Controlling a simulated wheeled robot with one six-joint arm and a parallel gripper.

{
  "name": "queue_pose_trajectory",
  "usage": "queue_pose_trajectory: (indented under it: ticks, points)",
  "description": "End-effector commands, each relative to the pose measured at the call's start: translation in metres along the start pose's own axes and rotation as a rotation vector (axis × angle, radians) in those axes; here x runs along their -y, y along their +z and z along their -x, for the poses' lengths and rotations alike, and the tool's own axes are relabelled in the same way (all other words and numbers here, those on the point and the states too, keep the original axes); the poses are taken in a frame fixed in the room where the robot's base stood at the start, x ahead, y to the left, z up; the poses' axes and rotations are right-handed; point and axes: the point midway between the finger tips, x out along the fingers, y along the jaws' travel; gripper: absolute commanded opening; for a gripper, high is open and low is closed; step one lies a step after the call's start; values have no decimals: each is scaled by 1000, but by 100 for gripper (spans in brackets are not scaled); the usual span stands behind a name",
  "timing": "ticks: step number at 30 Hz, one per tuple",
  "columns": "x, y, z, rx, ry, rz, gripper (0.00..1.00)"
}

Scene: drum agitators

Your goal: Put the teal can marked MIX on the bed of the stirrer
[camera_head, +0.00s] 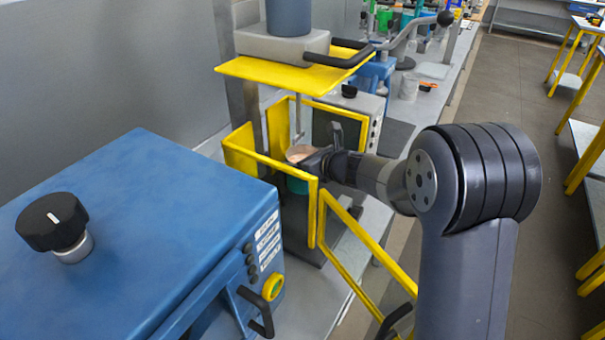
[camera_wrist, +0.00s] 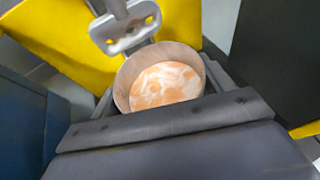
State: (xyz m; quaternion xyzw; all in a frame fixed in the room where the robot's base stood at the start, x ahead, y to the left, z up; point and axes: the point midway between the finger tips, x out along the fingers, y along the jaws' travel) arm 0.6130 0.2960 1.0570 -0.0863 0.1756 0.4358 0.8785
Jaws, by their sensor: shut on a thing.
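The teal can (camera_head: 297,185) is upright inside the yellow guard of the stirrer (camera_head: 285,72), with most of its side hidden by the guard and my gripper. Its open top and orange and white contents show in the wrist view (camera_wrist: 165,86). The MIX mark is not visible. My gripper (camera_head: 318,160) is shut on the can, reaching in from the right. The metal paddle (camera_wrist: 127,27) hangs by the can's far rim. The bed is largely hidden under the can, and I cannot tell whether the can touches it.
The guard's yellow door (camera_head: 365,250) is swung open toward the front. A blue machine with a black knob (camera_head: 52,222) stands close at the left. A grey control box (camera_head: 350,115) is behind my gripper. The aisle floor (camera_head: 500,95) at the right is clear.

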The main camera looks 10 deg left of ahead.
Motion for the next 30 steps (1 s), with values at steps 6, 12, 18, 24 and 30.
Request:
queue_pose_trajectory:
  ticks: [6, 12, 18, 24, 30]
  points:
    - [0, -11, -5, 2, 1, 0, 39]
    - [0, -38, -16, 0, 1, -2, 39]
    - [0, -46, -19, 3, 0, 2, 39]
    - [0, -45, -19, 3, 0, 2, 39]
    - [0, -49, -20, 1, 0, 2, 79]
